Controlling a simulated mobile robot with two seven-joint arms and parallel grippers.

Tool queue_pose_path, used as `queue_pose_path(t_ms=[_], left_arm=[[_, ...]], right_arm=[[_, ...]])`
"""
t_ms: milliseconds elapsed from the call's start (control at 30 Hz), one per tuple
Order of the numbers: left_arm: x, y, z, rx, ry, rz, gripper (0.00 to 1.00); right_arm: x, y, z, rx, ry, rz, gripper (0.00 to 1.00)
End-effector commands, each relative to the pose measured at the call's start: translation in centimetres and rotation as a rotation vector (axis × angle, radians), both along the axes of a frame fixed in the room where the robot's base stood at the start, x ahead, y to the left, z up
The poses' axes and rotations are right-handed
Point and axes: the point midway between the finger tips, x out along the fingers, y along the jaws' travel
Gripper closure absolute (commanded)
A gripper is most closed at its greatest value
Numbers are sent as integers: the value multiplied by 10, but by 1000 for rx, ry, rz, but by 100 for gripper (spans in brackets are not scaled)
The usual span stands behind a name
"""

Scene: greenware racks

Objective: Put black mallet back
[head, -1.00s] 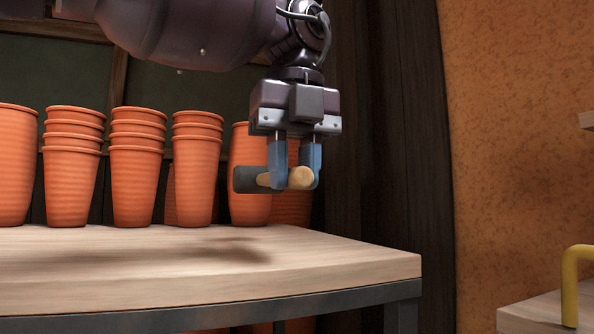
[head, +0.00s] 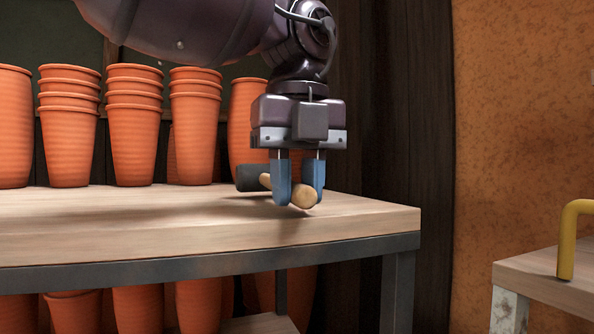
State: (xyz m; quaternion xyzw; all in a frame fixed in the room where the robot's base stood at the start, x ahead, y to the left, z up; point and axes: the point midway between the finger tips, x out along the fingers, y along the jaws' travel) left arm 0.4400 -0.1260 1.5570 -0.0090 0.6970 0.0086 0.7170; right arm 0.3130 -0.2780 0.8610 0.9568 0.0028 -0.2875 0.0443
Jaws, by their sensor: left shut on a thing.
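The black mallet has a dark head (head: 252,178) and a light wooden handle (head: 304,196). My left gripper (head: 298,190) points down and is shut on the handle, with the blue fingers on either side of it. The mallet lies roughly level, its head to the left and its handle end toward me. It is close above the wooden table top (head: 130,228), near the right end; I cannot tell whether it touches. My right gripper is not in view.
Stacks of orange pots (head: 135,120) stand along the back of the table, left of the mallet. More orange pots (head: 138,308) show below the table. At the right is another wooden surface (head: 545,275) with a yellow handle-shaped bar (head: 567,238). The front of the table top is clear.

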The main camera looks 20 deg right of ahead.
Motion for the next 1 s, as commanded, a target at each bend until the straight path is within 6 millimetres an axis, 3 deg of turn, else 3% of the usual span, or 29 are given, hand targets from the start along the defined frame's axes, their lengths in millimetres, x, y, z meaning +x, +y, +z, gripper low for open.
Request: queue_pose_path(t_ms=[1000], left_arm=[[0,0,-9,-2,-2,-1,100]], right_arm=[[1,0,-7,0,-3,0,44]])
